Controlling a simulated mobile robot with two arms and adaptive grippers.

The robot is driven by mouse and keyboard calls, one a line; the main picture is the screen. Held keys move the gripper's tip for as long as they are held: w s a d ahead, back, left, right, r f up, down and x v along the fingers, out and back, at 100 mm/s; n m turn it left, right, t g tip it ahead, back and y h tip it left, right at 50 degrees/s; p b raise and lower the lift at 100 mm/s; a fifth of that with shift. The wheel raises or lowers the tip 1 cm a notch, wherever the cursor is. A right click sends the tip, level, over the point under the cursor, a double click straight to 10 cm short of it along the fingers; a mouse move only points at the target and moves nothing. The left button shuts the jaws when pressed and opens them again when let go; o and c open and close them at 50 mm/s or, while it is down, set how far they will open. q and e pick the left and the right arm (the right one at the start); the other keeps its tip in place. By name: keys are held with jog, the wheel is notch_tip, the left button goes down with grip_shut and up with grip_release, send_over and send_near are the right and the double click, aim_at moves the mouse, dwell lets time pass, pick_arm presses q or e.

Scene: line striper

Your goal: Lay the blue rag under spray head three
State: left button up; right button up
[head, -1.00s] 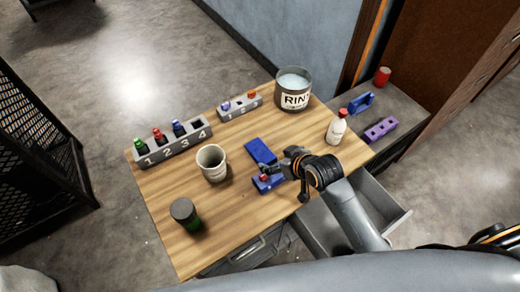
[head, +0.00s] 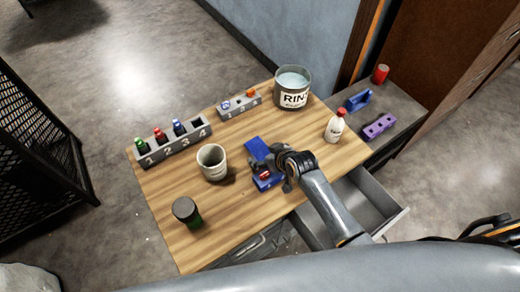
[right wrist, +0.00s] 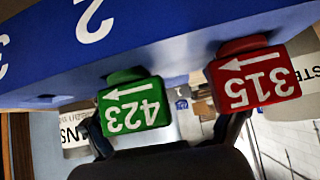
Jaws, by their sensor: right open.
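In the right wrist view a blue holder (right wrist: 190,35) marked 2 and 3 fills the top. A green tip marked 423 (right wrist: 134,105) and a red tip marked 315 (right wrist: 255,80) stick out of it, near the dark fingers. I cannot identify spray head three. My left gripper is not in view.
A grey rack (head: 172,143) marked 1 to 4 holds green, red and blue items; slot 4 looks empty. A smaller rack (head: 239,106), white cup (head: 212,162), dark jar (head: 187,212), bucket (head: 292,88) and white bottle (head: 336,127) stand around. An open drawer (head: 365,207) is at right.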

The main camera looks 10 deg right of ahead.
jog(key=c, duration=1.2)
jog(key=shift+r, duration=0.15)
jog(key=shift+c, duration=0.2)
